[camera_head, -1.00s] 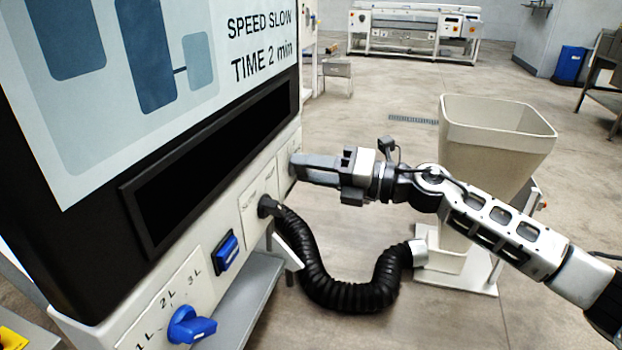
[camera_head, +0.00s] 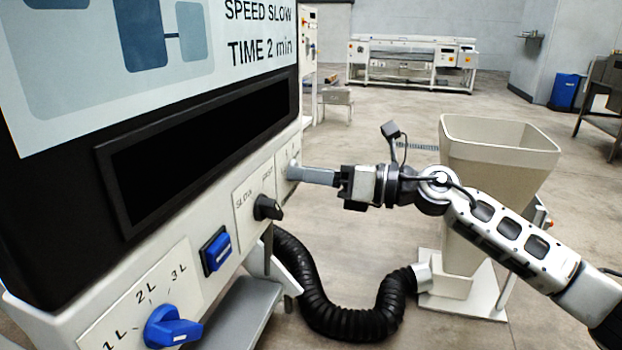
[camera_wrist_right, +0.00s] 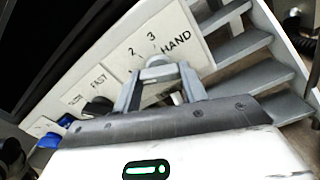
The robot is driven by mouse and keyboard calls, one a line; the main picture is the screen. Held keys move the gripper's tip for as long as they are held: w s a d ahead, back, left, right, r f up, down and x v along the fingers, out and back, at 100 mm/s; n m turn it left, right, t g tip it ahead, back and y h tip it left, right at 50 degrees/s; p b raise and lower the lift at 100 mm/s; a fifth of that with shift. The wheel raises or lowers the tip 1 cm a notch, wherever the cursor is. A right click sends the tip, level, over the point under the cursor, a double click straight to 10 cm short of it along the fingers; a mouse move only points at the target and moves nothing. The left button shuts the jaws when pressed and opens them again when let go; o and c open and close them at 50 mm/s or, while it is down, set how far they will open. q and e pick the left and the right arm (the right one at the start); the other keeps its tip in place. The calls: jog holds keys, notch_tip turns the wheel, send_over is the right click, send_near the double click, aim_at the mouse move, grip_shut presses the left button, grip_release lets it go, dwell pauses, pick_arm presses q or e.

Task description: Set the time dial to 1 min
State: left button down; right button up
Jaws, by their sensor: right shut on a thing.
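The time dial's plate (camera_head: 288,160) is at the right end of the machine's front panel. My right gripper (camera_head: 294,172) reaches it from the right, and its fingers cover the dial in the head view. In the right wrist view the plate (camera_wrist_right: 182,32) shows "2", "3" and "HAND". There the right gripper (camera_wrist_right: 158,74) is shut on the time dial, of which little shows between the fingers. Its pointer direction cannot be made out. The display (camera_head: 262,40) reads "SPEED SLOW" and "TIME 2 min". My left gripper is out of view.
Left of the time dial are a black speed dial (camera_head: 268,208), a blue switch (camera_head: 217,251) and a blue litre dial (camera_head: 172,327). A black corrugated hose (camera_head: 340,318) hangs below my right arm. A beige hopper (camera_head: 490,180) stands behind the arm.

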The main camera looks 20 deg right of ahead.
jog(key=shift+f, duration=0.1)
dwell(0.3)
jog(key=o, duration=0.9)
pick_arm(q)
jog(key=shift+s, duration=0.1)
pick_arm(e)
jog(key=shift+o, duration=0.4)
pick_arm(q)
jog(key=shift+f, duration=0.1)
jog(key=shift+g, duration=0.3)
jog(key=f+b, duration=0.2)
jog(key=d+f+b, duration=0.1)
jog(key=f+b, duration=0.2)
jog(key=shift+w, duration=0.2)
pick_arm(e)
jog(key=v, duration=1.6)
jog(key=shift+a, duration=0.1)
